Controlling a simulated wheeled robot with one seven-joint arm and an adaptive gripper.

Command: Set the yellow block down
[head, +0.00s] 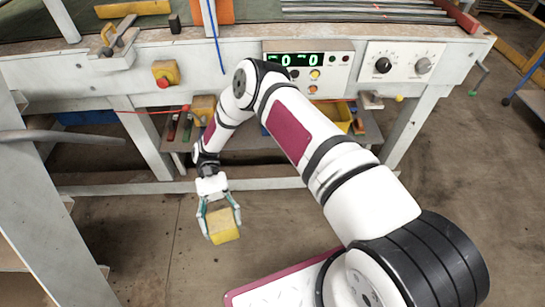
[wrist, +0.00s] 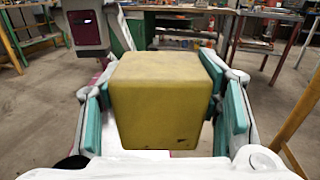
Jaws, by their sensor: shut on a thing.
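The yellow block (head: 223,227) is a boxy piece with worn edges, seen in the head view low and left of centre. My gripper (head: 220,208) is shut on it, with a teal-padded finger on each side. The block hangs in front of the bench; its height above the floor is hard to tell. In the wrist view the yellow block (wrist: 162,98) fills the middle, between the teal pads of my gripper (wrist: 168,108). Its far side is hidden.
A white-framed workbench (head: 210,75) with a control panel (head: 308,72) runs across the head view. A lower shelf (head: 180,145) under it holds bins and tools. Bare concrete floor (head: 150,235) lies below and around the block. A bench post (head: 45,210) stands at left.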

